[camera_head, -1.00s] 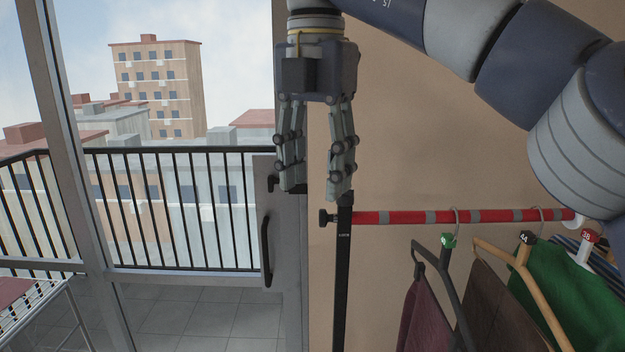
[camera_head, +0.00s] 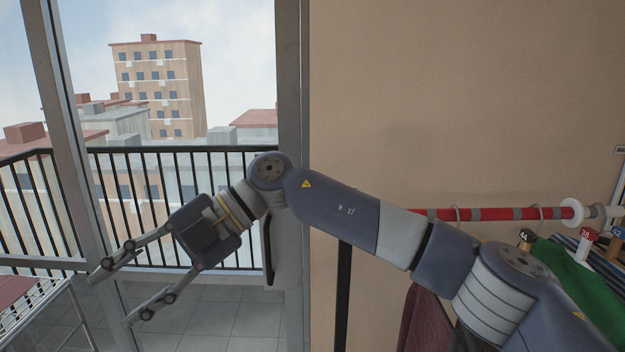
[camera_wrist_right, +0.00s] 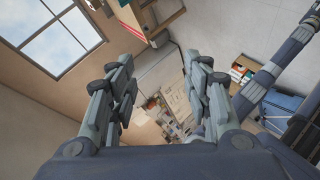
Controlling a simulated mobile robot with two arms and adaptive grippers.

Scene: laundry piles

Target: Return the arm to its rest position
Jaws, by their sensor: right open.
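My right gripper (camera_head: 112,298) is open and empty in the head view. It points down and to the left, in front of the balcony door and railing. My right arm (camera_head: 340,212) reaches across from the lower right and hides part of the clothes rail. In the right wrist view the two fingers of the right gripper (camera_wrist_right: 163,90) stand apart with nothing between them. My left gripper does not show in the head view.
A red and grey clothes rail (camera_head: 515,213) runs along the beige wall at the right. A maroon garment (camera_head: 424,325) and a green garment (camera_head: 570,275) hang there. A glass door with a dark handle (camera_head: 267,250) is at the left, with a black railing (camera_head: 110,195) beyond.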

